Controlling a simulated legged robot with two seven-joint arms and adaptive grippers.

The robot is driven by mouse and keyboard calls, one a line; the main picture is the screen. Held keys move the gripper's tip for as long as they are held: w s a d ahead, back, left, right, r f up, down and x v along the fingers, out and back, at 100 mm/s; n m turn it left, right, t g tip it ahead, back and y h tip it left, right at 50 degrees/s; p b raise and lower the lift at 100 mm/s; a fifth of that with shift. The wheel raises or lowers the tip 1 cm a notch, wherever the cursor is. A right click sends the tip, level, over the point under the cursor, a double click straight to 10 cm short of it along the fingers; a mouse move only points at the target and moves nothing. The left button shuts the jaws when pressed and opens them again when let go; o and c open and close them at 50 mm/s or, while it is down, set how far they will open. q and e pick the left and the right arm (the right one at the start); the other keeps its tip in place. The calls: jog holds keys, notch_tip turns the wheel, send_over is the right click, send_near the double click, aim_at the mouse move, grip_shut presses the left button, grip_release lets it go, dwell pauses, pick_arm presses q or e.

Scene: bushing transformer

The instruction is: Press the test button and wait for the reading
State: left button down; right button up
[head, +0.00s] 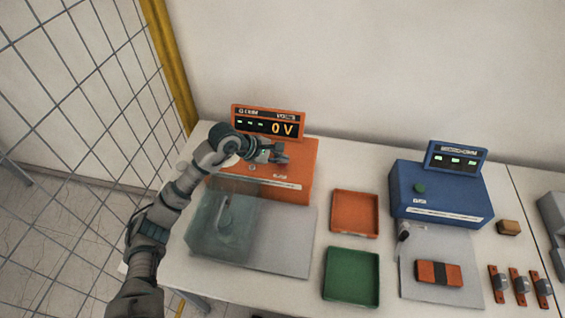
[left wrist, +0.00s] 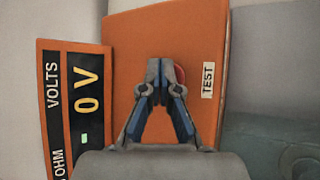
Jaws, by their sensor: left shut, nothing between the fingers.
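The orange tester (head: 298,180) stands at the back left of the table. Its display (head: 268,123) reads 0 V, and the same reading shows in the left wrist view (left wrist: 75,108). My left gripper (head: 280,153) is over the tester's top; it is shut and empty. In the left wrist view its fingertips (left wrist: 160,66) cover most of a red button (left wrist: 180,74), which shows as a sliver beside the white TEST label (left wrist: 208,80). I cannot tell whether the fingertips touch the button. My right gripper is not in view.
A clear cover (head: 205,232) stands over a grey plate in front of the tester. An orange tray (head: 355,213), a green tray (head: 351,277) and a blue micro-ohm meter (head: 440,195) are to the right. A wire fence (head: 100,100) stands at left.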

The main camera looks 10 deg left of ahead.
pick_arm(q)
jog(key=shift+f+b, duration=0.3)
jog(key=shift+f, duration=0.05)
jog(key=shift+r, duration=0.1)
dwell(0.5)
jog(key=shift+r+p, duration=0.45)
jog(key=shift+r, duration=0.4)
jog(key=shift+r+p, duration=1.3)
jog(key=shift+r, duration=1.2)
